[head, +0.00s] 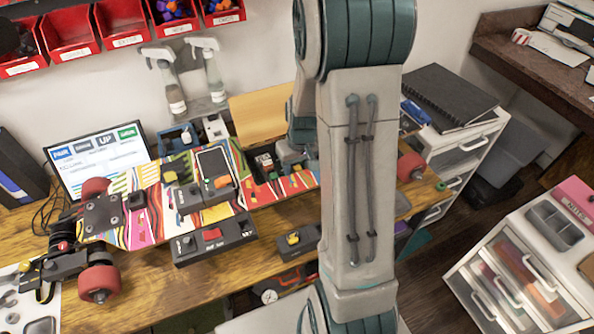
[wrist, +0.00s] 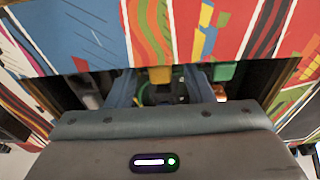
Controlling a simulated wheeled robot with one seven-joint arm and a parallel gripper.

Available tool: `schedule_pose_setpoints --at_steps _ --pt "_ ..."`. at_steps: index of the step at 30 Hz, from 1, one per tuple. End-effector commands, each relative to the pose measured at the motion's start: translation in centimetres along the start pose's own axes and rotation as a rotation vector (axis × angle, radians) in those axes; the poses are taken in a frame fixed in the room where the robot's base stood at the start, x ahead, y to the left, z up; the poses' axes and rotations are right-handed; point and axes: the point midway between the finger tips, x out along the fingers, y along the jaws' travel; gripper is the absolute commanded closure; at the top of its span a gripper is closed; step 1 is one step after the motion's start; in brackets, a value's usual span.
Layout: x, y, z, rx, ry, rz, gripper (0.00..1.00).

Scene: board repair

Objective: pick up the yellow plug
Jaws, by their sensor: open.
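In the wrist view, a small yellow block, which looks like the yellow plug (wrist: 160,74), shows at the edge of a dark opening beside the striped board (wrist: 100,30). My gripper (wrist: 160,88) is open, with one finger to each side of the yellow block's line and nothing clearly held. Dark parts and a thin green-yellow wire show between the fingers. In the head view my arm hides the fingertips, over the right part of the striped board (head: 143,212). Yellow pieces there sit on a black module (head: 190,197) and on a lower black box (head: 297,243); I cannot tell which matches.
A green block (wrist: 223,71) and a red one (wrist: 80,65) flank the yellow block. A black box with a red switch (head: 214,241) stands at the board's front edge. Spray bottles (head: 170,85) and a screen (head: 97,158) stand behind. The wooden bench (head: 150,285) is partly clear in front.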

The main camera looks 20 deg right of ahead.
Motion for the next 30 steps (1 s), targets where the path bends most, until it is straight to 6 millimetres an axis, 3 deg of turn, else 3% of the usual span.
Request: schedule_pose_setpoints --at_steps 5,10,20,26,30 --pt "0.0 0.0 0.0 0.0 0.0 0.0 0.53" --pt "0.0 0.0 0.0 0.0 0.0 0.0 1.0" --pt "-0.3 0.0 -0.1 0.0 0.002 0.0 1.0" --pt "-2.8 0.0 -0.5 -0.002 0.006 0.001 1.0" --pt "-5.5 0.0 -1.0 -0.001 0.007 0.001 1.0"
